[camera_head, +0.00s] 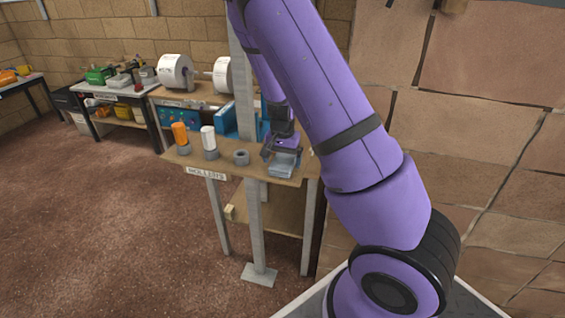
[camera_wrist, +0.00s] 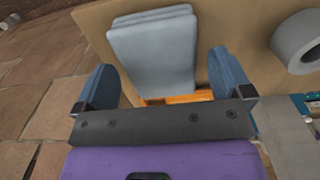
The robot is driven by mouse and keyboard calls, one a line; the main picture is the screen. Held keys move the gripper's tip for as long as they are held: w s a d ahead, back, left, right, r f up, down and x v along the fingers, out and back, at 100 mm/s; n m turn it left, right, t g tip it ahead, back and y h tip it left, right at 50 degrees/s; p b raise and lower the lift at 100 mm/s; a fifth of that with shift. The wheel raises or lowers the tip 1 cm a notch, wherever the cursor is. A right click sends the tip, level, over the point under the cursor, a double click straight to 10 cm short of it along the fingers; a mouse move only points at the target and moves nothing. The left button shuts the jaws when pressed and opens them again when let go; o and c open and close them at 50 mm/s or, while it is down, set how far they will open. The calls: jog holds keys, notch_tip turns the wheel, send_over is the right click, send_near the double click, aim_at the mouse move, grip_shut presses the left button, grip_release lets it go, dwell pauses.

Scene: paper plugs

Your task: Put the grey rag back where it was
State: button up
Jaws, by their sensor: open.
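The grey rag (camera_head: 284,163) lies folded near the right end of the wooden table (camera_head: 230,171). In the wrist view the folded grey rag (camera_wrist: 154,50) lies ahead of my gripper (camera_wrist: 163,80), between the lines of its two blue fingers. My gripper (camera_head: 282,146) is open, with a finger on each side of the rag's near part. I cannot tell whether the fingers touch the rag. Something orange (camera_wrist: 180,98) shows under or just behind the rag's near edge.
A grey ring (camera_head: 241,157), a white roll (camera_head: 208,138) and an orange roll (camera_head: 181,134) stand left of the rag. Open floor (camera_head: 90,220) lies at the left.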

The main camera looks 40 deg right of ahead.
aim_at(282, 161)
notch_tip(282, 161, up, 10)
jog(key=s+a+r+n+t+y, duration=0.1)
jog(key=s+a+r+n, duration=0.25)
jog(key=s+r, duration=0.35)
jog(key=s+a+r+n+t+y, duration=0.1)
jog(key=s+a+r+n, duration=0.1)
jog(key=s+a+r, duration=0.5)
jog(key=s+a+r+n+t+h, duration=0.2)
jog(key=s+r+n, duration=0.3)
jog(key=s+r, duration=0.3)
jog(key=s+t, duration=0.1)
jog(key=s, duration=0.3)
jog(key=shift+s+a+r, duration=0.15)
jog(key=shift+s+r, duration=0.05)
jog(key=shift+r, duration=0.05)
